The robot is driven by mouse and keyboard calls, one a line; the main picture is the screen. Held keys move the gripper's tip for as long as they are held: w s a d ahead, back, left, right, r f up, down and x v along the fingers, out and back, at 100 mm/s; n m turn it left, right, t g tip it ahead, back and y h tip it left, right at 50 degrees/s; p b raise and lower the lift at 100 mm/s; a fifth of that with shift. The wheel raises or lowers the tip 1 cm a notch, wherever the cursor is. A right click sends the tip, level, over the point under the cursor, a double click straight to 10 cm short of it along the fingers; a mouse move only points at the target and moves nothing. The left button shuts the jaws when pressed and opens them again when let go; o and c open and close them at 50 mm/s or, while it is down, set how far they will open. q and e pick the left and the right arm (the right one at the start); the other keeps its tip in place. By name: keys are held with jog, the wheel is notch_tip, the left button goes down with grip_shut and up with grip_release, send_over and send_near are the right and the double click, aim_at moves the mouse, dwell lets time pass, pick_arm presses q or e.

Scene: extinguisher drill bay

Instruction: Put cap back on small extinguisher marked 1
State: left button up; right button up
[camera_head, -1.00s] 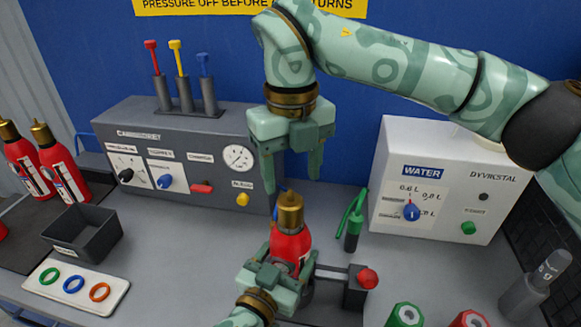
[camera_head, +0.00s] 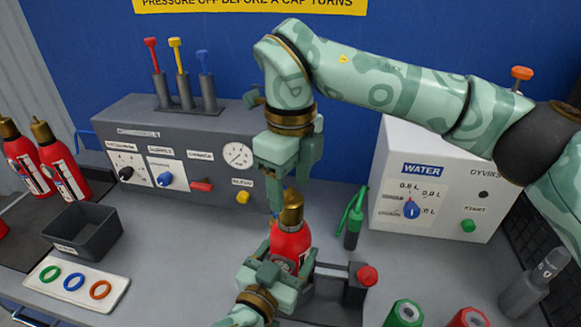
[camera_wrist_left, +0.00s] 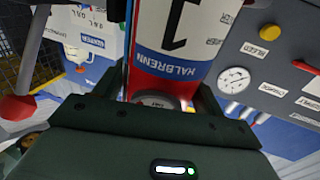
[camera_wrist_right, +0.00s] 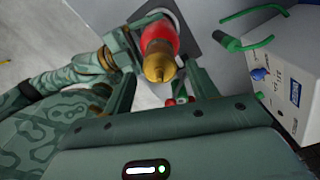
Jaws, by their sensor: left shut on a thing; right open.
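The small red extinguisher (camera_head: 290,243) stands upright at the front middle of the bench, with a brass cap piece (camera_head: 291,208) at its top. Its white label with a 1 (camera_wrist_left: 180,28) shows in the left wrist view. My left gripper (camera_head: 283,266) is shut on the lower part of its body. My right gripper (camera_head: 291,188) is open, pointing down at the brass top. In the right wrist view the brass top (camera_wrist_right: 158,62) appears between the open fingers; I cannot tell whether they touch it. Whether the cap is seated is unclear.
A grey gauge panel (camera_head: 180,150) stands behind left, a white WATER box (camera_head: 440,190) behind right. A green-handled tool (camera_head: 354,220) and a red-knobbed fixture (camera_head: 366,277) are close on the right. A dark bin (camera_head: 88,232) and ring tray (camera_head: 75,287) lie left.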

notch_tip(320, 180, down, 5)
jog(key=shift+r, duration=0.1)
dwell(0.3)
jog(key=c, duration=1)
jog(key=m, duration=0.8)
jog(key=o, duration=1.1)
